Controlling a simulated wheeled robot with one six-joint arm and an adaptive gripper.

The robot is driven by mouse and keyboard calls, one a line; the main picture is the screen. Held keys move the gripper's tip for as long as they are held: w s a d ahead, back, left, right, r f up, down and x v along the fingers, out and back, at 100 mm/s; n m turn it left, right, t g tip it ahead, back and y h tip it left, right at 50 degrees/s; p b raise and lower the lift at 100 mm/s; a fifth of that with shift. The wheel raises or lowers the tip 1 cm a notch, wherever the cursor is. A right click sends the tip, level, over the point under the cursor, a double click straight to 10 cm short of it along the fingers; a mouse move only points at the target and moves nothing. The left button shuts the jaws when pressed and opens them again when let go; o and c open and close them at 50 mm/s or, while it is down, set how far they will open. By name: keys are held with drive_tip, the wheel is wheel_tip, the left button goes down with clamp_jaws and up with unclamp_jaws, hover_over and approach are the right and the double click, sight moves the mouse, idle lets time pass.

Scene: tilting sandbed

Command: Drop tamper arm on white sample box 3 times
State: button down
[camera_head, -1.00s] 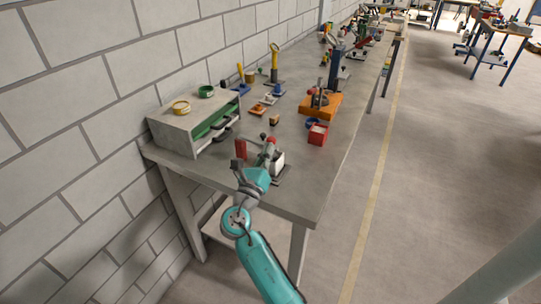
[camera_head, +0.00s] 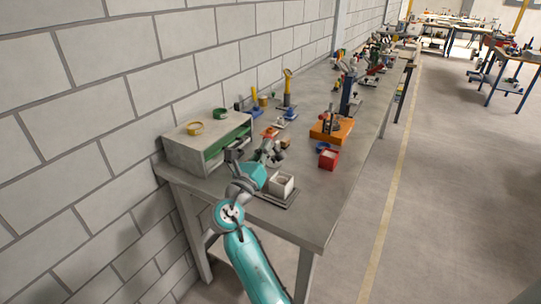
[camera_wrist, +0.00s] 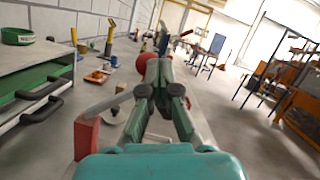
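The white sample box (camera_head: 281,185) is open-topped and stands on a grey plate at the near end of the bench, right of my wrist in the head view. My gripper (camera_head: 270,150) is above the bench, behind and left of the box. In the wrist view its fingers (camera_wrist: 158,68) converge, and their tips look closed with nothing clearly between them. The tamper arm shows there as a grey bar (camera_wrist: 108,104) running from a red block (camera_wrist: 87,137) behind the left finger. A red knob (camera_wrist: 141,62) shows just left of the fingertips. Any contact is hidden.
A grey shelf unit (camera_head: 188,156) with a yellow ring and a green ring on top stands left against the wall. A red box (camera_head: 328,159) and an orange base (camera_head: 331,130) stand further along the bench. Clear bench lies right of the sample box.

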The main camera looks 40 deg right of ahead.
drive_tip(key=shift+w+a+r, duration=0.15)
drive_tip(key=shift+w+r, duration=0.25)
drive_tip(key=shift+w, duration=0.1)
